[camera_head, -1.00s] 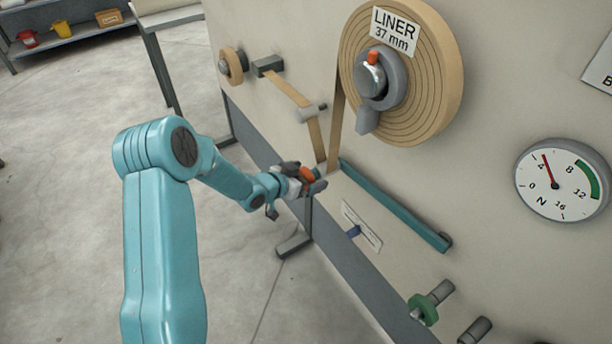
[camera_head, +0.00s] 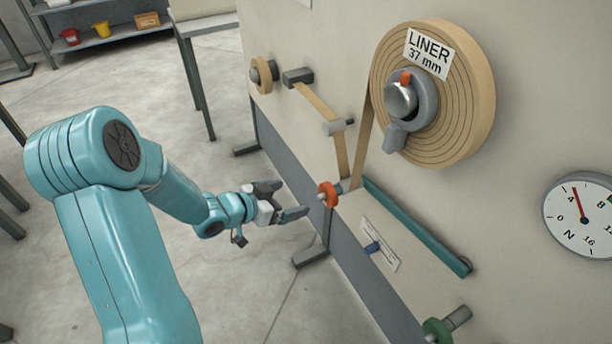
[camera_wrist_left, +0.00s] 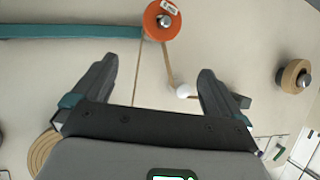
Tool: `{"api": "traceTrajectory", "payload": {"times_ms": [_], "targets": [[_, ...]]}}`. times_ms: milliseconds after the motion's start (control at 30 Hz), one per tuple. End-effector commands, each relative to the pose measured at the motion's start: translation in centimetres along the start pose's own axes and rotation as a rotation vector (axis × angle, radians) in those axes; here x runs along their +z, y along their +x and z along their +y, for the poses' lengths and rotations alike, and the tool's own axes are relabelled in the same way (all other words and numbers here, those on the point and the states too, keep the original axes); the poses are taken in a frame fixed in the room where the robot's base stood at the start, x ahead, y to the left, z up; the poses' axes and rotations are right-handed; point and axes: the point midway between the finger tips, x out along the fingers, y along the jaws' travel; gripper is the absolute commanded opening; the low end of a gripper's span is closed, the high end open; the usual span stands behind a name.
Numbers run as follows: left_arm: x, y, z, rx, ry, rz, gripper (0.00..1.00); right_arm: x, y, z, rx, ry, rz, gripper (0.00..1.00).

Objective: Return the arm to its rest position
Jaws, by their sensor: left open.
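My left arm comes in from the left in the head view, teal and bent at the elbow. Its gripper (camera_head: 287,199) is open and empty, with its fingers pointing toward the winder panel. It is a short way left of the orange disc (camera_head: 328,194) at the end of the teal bar, apart from it. In the left wrist view the gripper's fingers (camera_wrist_left: 152,85) are spread with nothing between them. The orange disc (camera_wrist_left: 162,19) shows beyond the fingertips. My right gripper is in neither view.
The panel carries a large liner roll (camera_head: 462,100), a small roll (camera_head: 262,75), a teal bar (camera_head: 415,225), a gauge (camera_head: 580,215) and a green ring (camera_head: 436,331). Tan tape (camera_head: 364,145) runs down to the orange disc. Open floor (camera_head: 260,270) lies left of the panel.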

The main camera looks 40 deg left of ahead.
Motion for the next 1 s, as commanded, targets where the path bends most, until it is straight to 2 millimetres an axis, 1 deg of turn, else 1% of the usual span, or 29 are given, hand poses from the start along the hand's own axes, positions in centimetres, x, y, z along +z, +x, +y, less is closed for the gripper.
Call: {"api": "traceTrajectory", "payload": {"times_ms": [167, 233, 267, 333, 367, 400, 467, 500, 567, 600, 667, 700, 767, 800, 833, 900, 1000], "targets": [[0.0, -0.1, 0.0, 0.001, 0.000, 0.000, 1.00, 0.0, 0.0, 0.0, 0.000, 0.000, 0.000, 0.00], [-0.4, 0.1, 0.5, 0.013, 0.006, 0.004, 1.00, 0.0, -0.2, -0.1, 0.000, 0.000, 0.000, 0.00], [-0.7, 0.4, 1.1, 0.028, 0.010, 0.006, 1.00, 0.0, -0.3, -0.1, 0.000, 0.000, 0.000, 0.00], [-1.1, 1.8, 3.6, 0.097, 0.012, 0.004, 1.00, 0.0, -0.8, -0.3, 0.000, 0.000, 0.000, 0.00], [-1.2, 2.6, 5.2, 0.139, 0.010, -0.002, 1.00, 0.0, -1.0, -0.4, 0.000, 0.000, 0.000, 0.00], [-1.0, 3.7, 7.8, 0.204, 0.001, -0.015, 1.00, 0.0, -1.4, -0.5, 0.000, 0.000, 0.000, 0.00], [-0.1, 5.4, 12.4, 0.292, -0.050, -0.058, 1.00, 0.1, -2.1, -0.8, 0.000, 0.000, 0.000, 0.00], [1.2, 6.3, 15.6, 0.334, -0.099, -0.117, 1.00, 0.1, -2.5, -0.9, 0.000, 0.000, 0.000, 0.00], [3.8, 7.1, 19.9, 0.370, -0.173, -0.233, 1.00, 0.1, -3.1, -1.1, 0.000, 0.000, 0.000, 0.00], [5.9, 7.1, 22.5, 0.379, -0.219, -0.329, 1.00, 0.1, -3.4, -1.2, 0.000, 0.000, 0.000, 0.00], [9.5, 6.3, 25.8, 0.369, -0.280, -0.485, 1.00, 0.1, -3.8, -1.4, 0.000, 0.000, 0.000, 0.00], [11.9, 5.3, 27.4, 0.349, -0.314, -0.594, 1.00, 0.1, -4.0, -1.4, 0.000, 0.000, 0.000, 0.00], [15.2, 3.6, 28.9, 0.300, -0.363, -0.741, 1.00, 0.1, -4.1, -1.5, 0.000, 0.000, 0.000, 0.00], [16.9, 2.5, 29.2, 0.262, -0.395, -0.823, 1.00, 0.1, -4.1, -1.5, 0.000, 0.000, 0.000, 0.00], [18.0, 1.7, 29.3, 0.231, -0.419, -0.874, 1.00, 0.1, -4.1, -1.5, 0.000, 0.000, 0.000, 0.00], [19.5, 0.4, 28.9, 0.164, -0.473, -0.958, 1.00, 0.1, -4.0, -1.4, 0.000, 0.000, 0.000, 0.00], [20.3, -0.7, 28.6, 0.110, -0.513, -1.021, 1.00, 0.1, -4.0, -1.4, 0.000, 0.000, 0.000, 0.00]]}}
